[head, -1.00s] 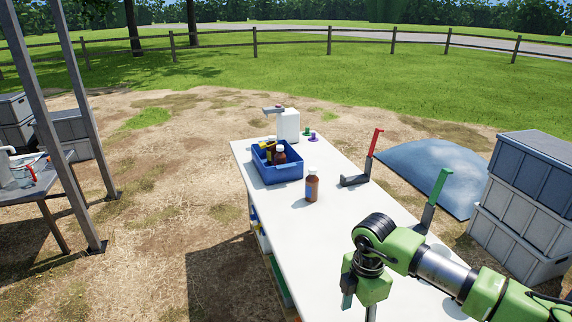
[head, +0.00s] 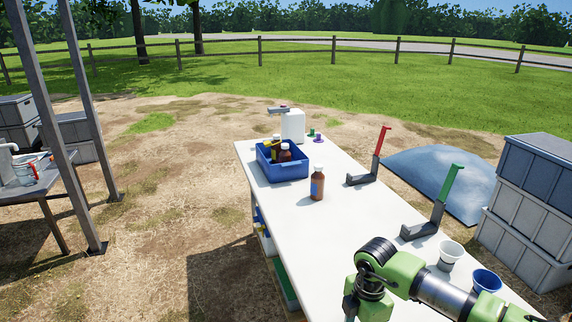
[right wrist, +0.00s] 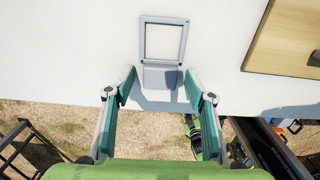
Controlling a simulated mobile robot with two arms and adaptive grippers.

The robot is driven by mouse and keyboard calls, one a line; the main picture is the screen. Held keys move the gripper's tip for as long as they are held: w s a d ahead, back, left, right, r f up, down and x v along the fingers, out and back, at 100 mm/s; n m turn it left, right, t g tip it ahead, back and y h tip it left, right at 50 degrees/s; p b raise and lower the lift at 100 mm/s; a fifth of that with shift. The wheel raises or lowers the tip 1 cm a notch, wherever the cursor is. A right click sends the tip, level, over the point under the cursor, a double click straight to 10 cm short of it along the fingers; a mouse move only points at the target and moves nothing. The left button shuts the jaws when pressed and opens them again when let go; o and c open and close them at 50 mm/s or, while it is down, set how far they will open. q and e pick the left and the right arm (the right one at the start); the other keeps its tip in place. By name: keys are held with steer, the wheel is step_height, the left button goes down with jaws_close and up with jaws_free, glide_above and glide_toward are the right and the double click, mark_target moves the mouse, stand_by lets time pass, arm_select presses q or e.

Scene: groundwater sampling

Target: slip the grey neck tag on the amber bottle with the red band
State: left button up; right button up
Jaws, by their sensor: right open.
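The grey neck tag (right wrist: 160,77), an open square frame with a solid plate, shows in the right wrist view at the front edge of the white table. My right gripper (right wrist: 160,80) is open, with its fingertips on either side of the plate and nothing clamped. I cannot make out a red band on any bottle. My left gripper is not in view.
The blue bin (head: 288,171) stands at the table's far left. A red-topped stand (head: 378,155) and a green-topped stand (head: 442,200) are along the right edge. A white cup (head: 450,255) and a blue cup (head: 486,281) are near my right arm. A wooden board (right wrist: 285,40) lies right of the tag.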

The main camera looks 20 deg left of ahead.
steer(key=shift+c, duration=0.4)
steer(key=c, duration=0.8)
steer(key=shift+r+p, duration=2)
steer(key=shift+r, duration=1.1)
steer(key=shift+f, duration=0.1)
